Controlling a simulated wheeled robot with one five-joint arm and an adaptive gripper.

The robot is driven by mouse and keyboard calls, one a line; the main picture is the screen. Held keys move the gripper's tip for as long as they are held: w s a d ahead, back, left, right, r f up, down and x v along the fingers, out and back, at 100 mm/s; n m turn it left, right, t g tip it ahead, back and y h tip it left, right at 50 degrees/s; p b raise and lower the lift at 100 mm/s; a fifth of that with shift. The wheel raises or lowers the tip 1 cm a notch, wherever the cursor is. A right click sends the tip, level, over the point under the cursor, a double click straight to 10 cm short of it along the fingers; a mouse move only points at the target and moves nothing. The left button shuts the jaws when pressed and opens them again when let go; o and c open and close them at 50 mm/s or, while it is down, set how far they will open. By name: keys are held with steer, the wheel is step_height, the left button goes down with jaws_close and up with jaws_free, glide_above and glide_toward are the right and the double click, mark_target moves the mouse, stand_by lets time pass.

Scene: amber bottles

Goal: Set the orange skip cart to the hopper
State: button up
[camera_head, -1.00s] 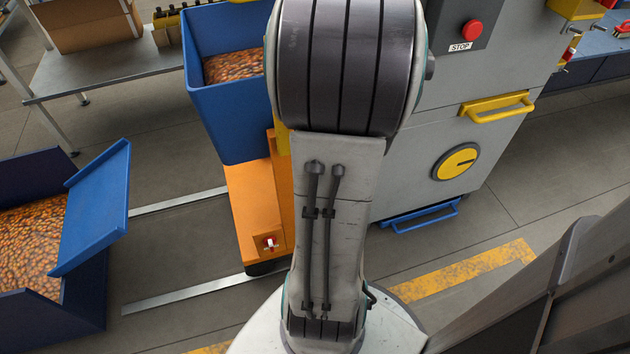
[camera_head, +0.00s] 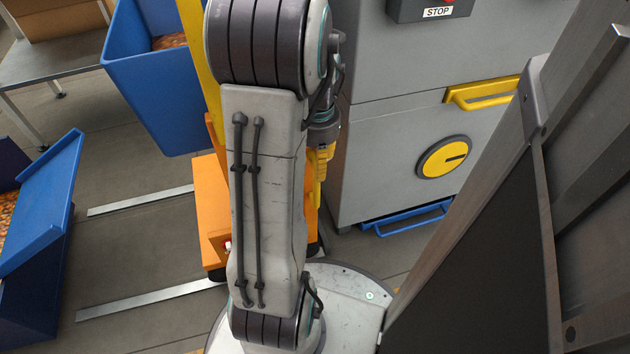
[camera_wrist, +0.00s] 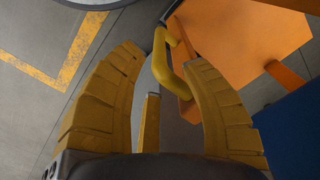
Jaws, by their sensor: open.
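The orange skip cart (camera_head: 210,190) stands at the right ends of two floor rails, with a blue skip (camera_head: 160,85) of amber pieces on top. A blue bin with a raised flap (camera_head: 42,205) and amber contents stands at the left edge; it may be the hopper. My gripper (camera_wrist: 163,58) has yellow fingers spread apart. In the wrist view, the cart's yellow handle (camera_wrist: 160,68) lies between the fingers, close to the right one. The orange cart body (camera_wrist: 245,38) is beyond it. In the head view, my arm hides part of the cart and most of the gripper.
A grey machine (camera_head: 375,150) with a yellow handle, a round yellow dial and a blue lower bar stands close right of my arm. A grey table (camera_head: 60,60) is at the back left. The floor between the rails (camera_head: 145,200) is clear.

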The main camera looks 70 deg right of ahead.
steer(key=shift+f+b, duration=0.75)
steer(key=shift+f, duration=0.05)
steer(key=shift+f+b, duration=1.3)
steer(key=shift+f, duration=1.05)
steer(key=shift+o, duration=0.3)
jaws_close()
